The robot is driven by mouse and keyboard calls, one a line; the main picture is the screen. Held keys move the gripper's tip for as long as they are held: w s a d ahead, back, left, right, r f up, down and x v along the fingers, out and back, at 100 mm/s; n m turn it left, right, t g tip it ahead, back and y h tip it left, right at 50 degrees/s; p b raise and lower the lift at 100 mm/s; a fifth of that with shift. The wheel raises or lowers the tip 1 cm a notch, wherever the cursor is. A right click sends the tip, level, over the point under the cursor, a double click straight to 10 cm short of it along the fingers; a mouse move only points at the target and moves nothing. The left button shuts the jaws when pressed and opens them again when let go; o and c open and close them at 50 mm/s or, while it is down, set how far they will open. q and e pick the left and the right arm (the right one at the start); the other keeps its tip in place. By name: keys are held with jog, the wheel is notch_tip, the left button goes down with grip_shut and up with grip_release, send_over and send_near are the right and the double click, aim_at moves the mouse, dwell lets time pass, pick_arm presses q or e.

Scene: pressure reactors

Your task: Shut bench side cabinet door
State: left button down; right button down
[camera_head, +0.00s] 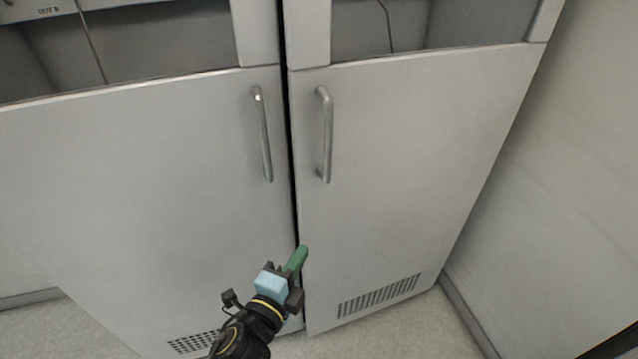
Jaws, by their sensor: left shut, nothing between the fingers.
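The bench side cabinet has two light grey doors side by side, a left door (140,190) and a right door (410,170), each with a vertical bar handle near the middle. A narrow dark gap runs between them. The left handle (263,135) and the right handle (326,135) are both free. My left gripper (301,252) is shut and empty, with its green fingertips in front of the lower part of the gap, well below the handles. Whether it touches a door I cannot tell. My right gripper is not in view.
Both doors have glazed upper parts and vents low down, such as the slotted vent (379,296) at right. A pale wall (570,180) stands close on the right. Speckled floor (405,330) shows below the doors.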

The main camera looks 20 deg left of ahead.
pick_arm(q)
jog(key=r, duration=0.2)
send_near(321, 189)
jog(key=w+d, duration=0.2)
jog(key=d, duration=0.1)
jog(key=w, duration=0.1)
jog(key=w+a, duration=0.1)
jog(key=w+p, duration=0.1)
jog(key=shift+a+f+t, duration=0.3)
jog(key=shift+w+a, duration=0.25)
jog(key=shift+w, duration=0.15)
